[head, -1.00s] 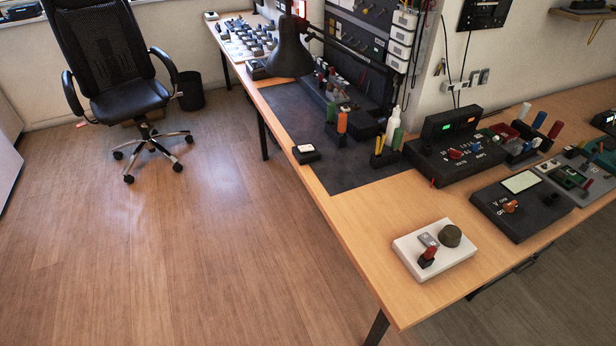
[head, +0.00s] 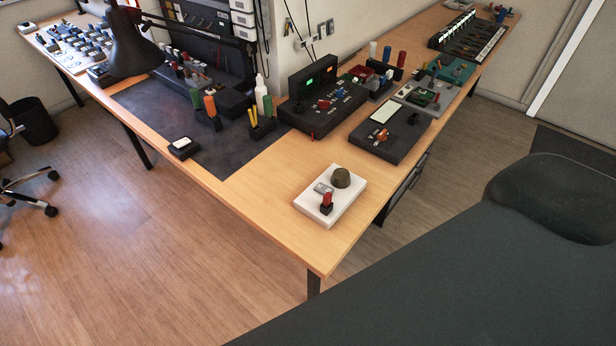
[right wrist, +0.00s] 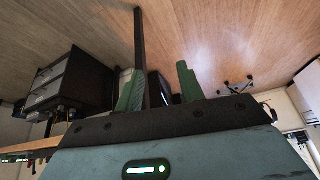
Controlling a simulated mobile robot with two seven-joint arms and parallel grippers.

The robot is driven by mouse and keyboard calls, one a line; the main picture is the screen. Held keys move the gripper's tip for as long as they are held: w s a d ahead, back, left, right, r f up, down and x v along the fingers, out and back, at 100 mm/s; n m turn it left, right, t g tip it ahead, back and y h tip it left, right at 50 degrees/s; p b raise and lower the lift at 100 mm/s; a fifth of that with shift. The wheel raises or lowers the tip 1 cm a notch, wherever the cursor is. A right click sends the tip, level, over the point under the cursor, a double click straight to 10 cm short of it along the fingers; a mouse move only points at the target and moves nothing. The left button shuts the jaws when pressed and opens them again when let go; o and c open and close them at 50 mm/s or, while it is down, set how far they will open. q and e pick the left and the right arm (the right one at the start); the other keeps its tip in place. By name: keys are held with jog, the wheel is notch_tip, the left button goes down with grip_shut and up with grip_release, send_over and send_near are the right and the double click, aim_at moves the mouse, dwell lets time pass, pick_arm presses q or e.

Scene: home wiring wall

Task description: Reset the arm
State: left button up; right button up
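My right gripper (right wrist: 158,88) shows in the right wrist view, where the room appears upside down. Its two green fingers stand apart with nothing held between them; floor and a dark table leg show behind. Neither gripper shows in the head view, and my left gripper is in no view. In the head view, the wooden workbench (head: 262,213) runs from lower middle towards both back corners. A white block (head: 318,207) with a round dark knob (head: 341,178) and a red-topped switch (head: 327,200) sits near its front corner.
A dark panel (head: 377,142), a lit console (head: 318,100) and a dark mat (head: 150,110) cover much of the bench. A large dark grey shape (head: 470,270) fills the lower right; I cannot tell what it is.

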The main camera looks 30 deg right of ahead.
jog(key=shift+w+a+f+t+y, duration=0.15)
jog(key=shift+w+a+f+t, duration=0.1)
jog(key=shift+f+t, duration=0.3)
jog(key=shift+w+a+f+t+y, duration=0.1)
jog(key=shift+w+f+t, duration=0.2)
jog(key=shift+t, duration=0.35)
jog(key=shift+w+a+f+t+y, duration=0.2)
jog(key=shift+f+t, duration=0.25)
jog(key=shift+t, duration=0.15)
